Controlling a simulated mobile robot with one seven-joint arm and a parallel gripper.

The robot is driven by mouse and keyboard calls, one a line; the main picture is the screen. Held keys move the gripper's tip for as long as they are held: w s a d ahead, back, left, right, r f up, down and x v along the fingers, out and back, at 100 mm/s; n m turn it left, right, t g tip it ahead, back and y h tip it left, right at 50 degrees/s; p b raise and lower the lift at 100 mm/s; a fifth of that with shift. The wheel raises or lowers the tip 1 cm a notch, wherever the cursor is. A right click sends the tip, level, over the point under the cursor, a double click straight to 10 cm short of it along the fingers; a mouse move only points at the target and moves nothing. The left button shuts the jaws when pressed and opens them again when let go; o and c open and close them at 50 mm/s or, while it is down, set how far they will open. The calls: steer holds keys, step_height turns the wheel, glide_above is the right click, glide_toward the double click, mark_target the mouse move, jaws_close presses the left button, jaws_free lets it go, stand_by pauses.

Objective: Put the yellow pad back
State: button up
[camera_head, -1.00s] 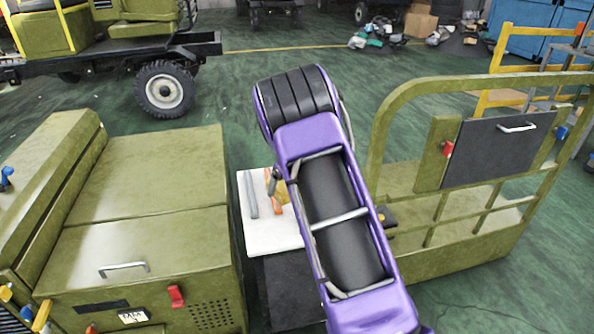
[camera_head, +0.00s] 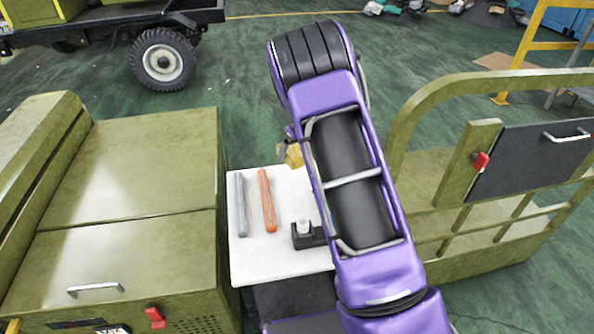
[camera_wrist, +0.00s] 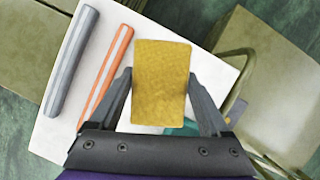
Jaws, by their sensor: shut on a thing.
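The yellow pad (camera_wrist: 161,88) is between the two fingers of my gripper (camera_wrist: 160,76) in the wrist view, its face toward the camera. My gripper is shut on it. In the head view the pad (camera_head: 292,155) shows as a small tan-yellow patch beside my purple arm, near the far edge of the white board (camera_head: 262,262). My arm hides much of the pad and most of the gripper (camera_head: 289,142) there. In the wrist view the pad appears above the white board; its exact height is hard to tell.
A grey bar (camera_head: 240,205) and an orange bar (camera_head: 266,200) lie on the board. An olive cabinet (camera_head: 130,215) is left, an olive railing (camera_head: 430,100) right. Green floor lies beyond.

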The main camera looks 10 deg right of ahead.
mark_target(291, 178)
steer(key=shift+w+d+f, duration=0.15)
steer(key=shift+w+d, duration=0.05)
steer(key=shift+w, duration=0.2)
step_height(291, 178, down, 10)
steer(key=shift+r+b, duration=0.1)
steer(key=shift+b, duration=0.95)
steer(key=o, duration=1)
steer(key=p+v, duration=0.2)
steer(key=v, duration=1)
